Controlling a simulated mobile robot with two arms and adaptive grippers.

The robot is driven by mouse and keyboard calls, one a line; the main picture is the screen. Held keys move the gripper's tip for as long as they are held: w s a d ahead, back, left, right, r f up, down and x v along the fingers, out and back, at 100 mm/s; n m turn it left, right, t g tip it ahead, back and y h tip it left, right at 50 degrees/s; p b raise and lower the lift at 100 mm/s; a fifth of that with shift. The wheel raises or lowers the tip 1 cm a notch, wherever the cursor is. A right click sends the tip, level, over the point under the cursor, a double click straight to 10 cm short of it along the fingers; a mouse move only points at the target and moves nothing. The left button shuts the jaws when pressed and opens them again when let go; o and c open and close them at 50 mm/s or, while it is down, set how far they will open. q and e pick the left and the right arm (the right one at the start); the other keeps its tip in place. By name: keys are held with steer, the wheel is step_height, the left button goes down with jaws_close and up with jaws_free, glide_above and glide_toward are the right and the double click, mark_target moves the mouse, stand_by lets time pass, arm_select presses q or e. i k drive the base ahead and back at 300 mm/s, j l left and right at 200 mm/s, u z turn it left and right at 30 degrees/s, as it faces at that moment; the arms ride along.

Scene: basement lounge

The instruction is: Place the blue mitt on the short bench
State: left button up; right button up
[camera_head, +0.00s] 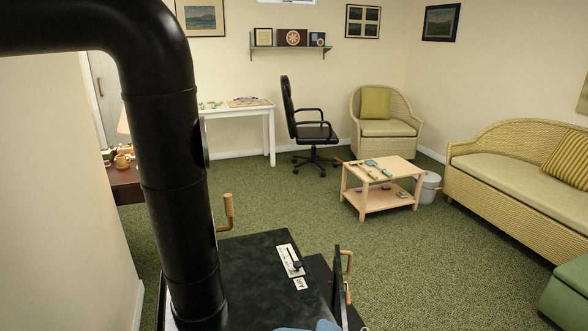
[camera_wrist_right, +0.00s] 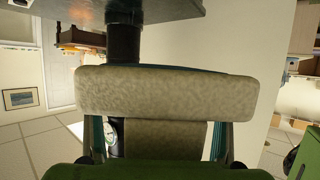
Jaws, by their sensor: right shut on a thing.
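In the wrist view my right gripper (camera_wrist_right: 158,140) is shut, and thin blue-teal edges show behind and beside a broad mottled beige band (camera_wrist_right: 168,94). The band hides most of what the jaws hold; I take it to be the mitt. I cannot make out a short bench for certain. A low green upholstered piece (camera_head: 568,292) at the lower right is partly cut off. My left gripper is not in view.
The black stove (camera_head: 255,265) and its thick pipe (camera_head: 172,170) block the near left. A low wooden table (camera_head: 380,173) bears small items. A wicker sofa (camera_head: 510,170), wicker armchair (camera_head: 386,128) and office chair (camera_head: 312,131) stand around. Green carpet (camera_head: 440,260) is clear in the middle.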

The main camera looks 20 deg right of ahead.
mark_target(402, 165)
steer(key=l, duration=1.95)
steer(key=i+l, duration=0.15)
steer(key=l, duration=0.2)
steer(key=i+l+u, duration=0.1)
steer(key=l, duration=0.2)
steer(key=i+l, duration=0.2)
steer(key=l, duration=0.15)
steer(key=i+l, duration=0.15)
steer(key=l, duration=0.2)
steer(key=i+l+u, duration=0.1)
steer(key=l, duration=0.25)
steer(key=i+l, duration=0.15)
steer(key=l, duration=0.2)
steer(key=i+l, duration=0.1)
steer(key=l, duration=0.25)
steer(key=i+l+u, duration=0.2)
steer(key=i+l, duration=1.85)
steer(key=l, duration=0.3)
steer(key=i+l, duration=0.35)
steer(key=i+l+u, duration=0.1)
steer(key=i+l, duration=0.2)
steer(key=l, duration=0.25)
steer(key=i+l, duration=0.3)
steer(key=l, duration=0.2)
